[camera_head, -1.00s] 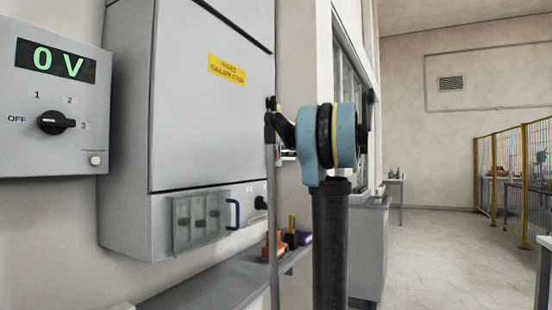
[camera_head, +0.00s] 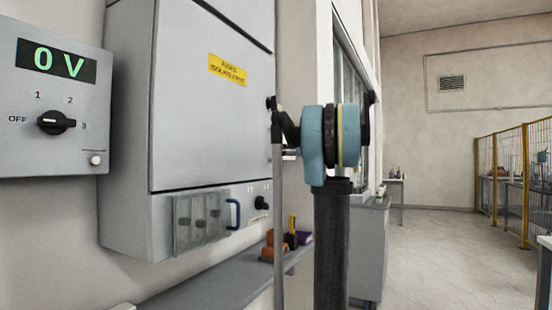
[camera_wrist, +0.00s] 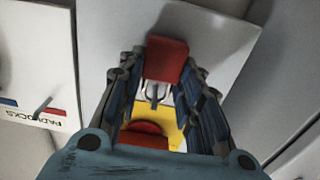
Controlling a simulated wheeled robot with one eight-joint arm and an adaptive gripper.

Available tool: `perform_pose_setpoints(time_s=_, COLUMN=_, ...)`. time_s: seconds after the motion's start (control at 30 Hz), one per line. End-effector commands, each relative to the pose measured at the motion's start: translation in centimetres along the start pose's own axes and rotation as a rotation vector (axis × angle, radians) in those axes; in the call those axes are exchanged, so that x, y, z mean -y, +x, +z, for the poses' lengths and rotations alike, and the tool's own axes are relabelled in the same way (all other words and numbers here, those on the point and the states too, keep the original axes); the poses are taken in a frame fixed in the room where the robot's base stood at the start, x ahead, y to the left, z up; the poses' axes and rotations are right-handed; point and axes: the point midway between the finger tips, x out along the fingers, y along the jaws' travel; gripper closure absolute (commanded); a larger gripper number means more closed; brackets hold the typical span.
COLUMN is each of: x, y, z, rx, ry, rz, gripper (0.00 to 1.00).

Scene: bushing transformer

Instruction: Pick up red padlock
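The red padlock (camera_wrist: 166,58) shows in the wrist view, its metal shackle toward the bottom of the picture. It is in front of a pale grey surface. My gripper (camera_wrist: 164,72) has its fingers spread, one on each side of the padlock near the fingertips. The gripper looks open, and I cannot tell whether either finger touches the padlock. A second red, rounded thing (camera_wrist: 145,134) and a yellow patch (camera_wrist: 170,125) show between the fingers, closer to the palm and partly hidden by it. In the head view my arm hides the gripper and the padlock.
A white board labelled PADLOCKS (camera_wrist: 35,110) with a hook is at the left. In the head view, a grey cabinet (camera_head: 205,120) and a panel reading 0 V (camera_head: 50,110) line the wall. A shelf (camera_head: 215,283) below holds orange and purple items.

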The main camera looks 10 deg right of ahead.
Motion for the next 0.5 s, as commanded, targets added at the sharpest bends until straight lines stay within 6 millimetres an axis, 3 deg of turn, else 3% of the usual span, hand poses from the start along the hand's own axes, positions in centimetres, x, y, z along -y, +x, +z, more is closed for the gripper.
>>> perform_pose_setpoints(time_s=0.33, x=0.0, y=-0.1, z=-0.2, rx=0.0, ry=0.0, rz=0.001, gripper=0.93)
perform_pose_setpoints(time_s=0.5, x=0.0, y=-0.1, z=-1.7, rx=0.0, ry=0.0, rz=0.0, gripper=0.93)
